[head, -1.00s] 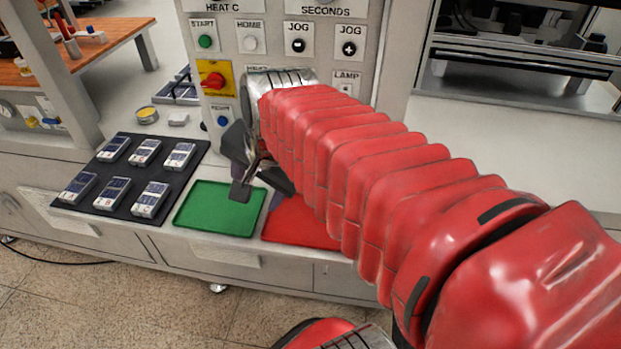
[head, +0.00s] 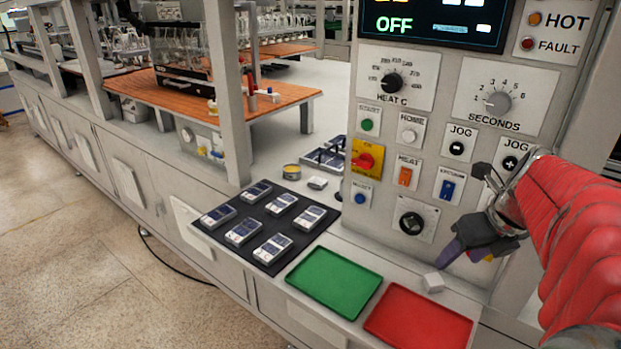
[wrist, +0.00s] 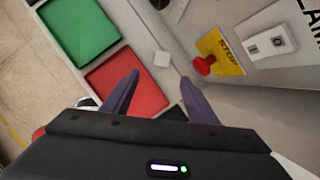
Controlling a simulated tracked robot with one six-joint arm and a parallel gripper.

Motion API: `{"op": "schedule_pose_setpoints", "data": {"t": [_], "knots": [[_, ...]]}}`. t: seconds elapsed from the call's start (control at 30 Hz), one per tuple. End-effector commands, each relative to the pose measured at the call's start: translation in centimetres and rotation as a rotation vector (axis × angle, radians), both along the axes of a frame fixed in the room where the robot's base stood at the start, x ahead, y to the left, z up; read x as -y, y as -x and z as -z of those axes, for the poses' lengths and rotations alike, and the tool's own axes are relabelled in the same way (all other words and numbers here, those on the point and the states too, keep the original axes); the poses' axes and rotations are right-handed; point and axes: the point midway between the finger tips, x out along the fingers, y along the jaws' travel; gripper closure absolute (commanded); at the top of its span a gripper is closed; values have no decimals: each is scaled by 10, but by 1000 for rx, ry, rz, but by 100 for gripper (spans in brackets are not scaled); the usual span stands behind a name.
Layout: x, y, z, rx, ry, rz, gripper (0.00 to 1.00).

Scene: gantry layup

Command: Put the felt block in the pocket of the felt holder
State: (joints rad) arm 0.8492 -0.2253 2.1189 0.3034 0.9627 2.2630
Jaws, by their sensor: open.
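A small pale block (head: 433,282), likely the felt block, sits on the bench ledge by the red tray's upper right corner. In the wrist view the block (wrist: 162,59) shows beyond my fingertips, roughly between them and apart from them. My gripper (head: 474,249) is open and empty, above and to the right of the block in the head view; its spread purple fingers (wrist: 158,78) show in the wrist view. A second small pale piece (head: 317,182) lies behind the black mat. I cannot make out a felt holder with a pocket for certain.
Green (head: 334,283) and red (head: 418,318) trays lie empty along the front ledge. A black mat (head: 262,235) with several grey devices is left of them. A yellow tin (head: 291,172) stands behind. The control panel (head: 425,130) rises close behind the gripper, with protruding knobs.

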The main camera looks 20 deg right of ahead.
Motion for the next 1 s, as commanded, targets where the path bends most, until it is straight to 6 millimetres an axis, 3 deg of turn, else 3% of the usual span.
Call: {"op": "schedule_pose_setpoints", "data": {"t": [0.47,1.0], "knots": [[1,-3,5,1,-13,21,47],[4,-31,73,0,-14,17,47]]}}
